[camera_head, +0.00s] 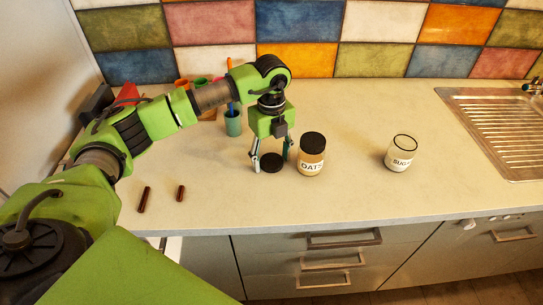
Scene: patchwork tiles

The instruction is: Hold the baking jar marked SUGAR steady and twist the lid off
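The baking jar marked SUGAR (400,157) stands upright on the counter at the right. Its top shows pale inside a dark rim, with no black lid on it. A round black lid (271,163) lies on the counter left of the jar marked OATS (311,163), which wears its own black lid. My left gripper (272,165) points down over the loose lid with its fingers spread, one to each side. I see a gap by the fingers, so it looks open; contact cannot be told. My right gripper is not in view.
Two small dark brown sticks (145,199) lie at the counter's front left. A teal cup (233,123) holding utensils stands behind my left arm. A metal sink with drainer (505,125) is at the right. The counter (350,205) is clear in front of the jars.

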